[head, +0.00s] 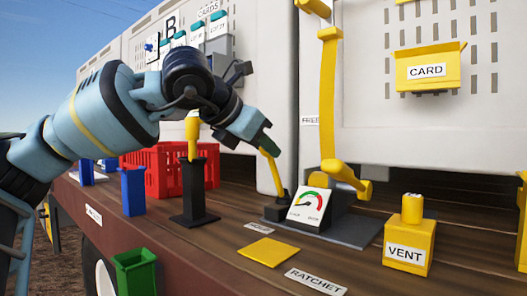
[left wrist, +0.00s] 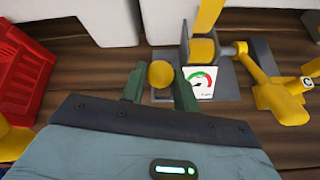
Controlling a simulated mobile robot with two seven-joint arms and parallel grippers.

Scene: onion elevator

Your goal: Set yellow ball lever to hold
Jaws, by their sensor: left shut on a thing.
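The yellow ball lever (head: 272,172) rises from a dark base on the plank deck, its shaft leaning slightly. My left gripper (head: 266,147) is at its top end, shut on the lever. In the left wrist view the yellow ball (left wrist: 160,73) sits between the two green fingers of the gripper (left wrist: 160,90). The dial gauge (head: 314,203) stands beside the lever base, and it also shows in the left wrist view (left wrist: 199,82). Labels on the deck read RATCHET (head: 316,281) and, too small to read surely, another by the lever (head: 258,226). My right gripper is not in view.
A yellow VENT box (head: 408,246) is at the right. A yellow plate (head: 267,251) lies in front. A red crate (head: 163,172) and a black stand (head: 194,190) are left.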

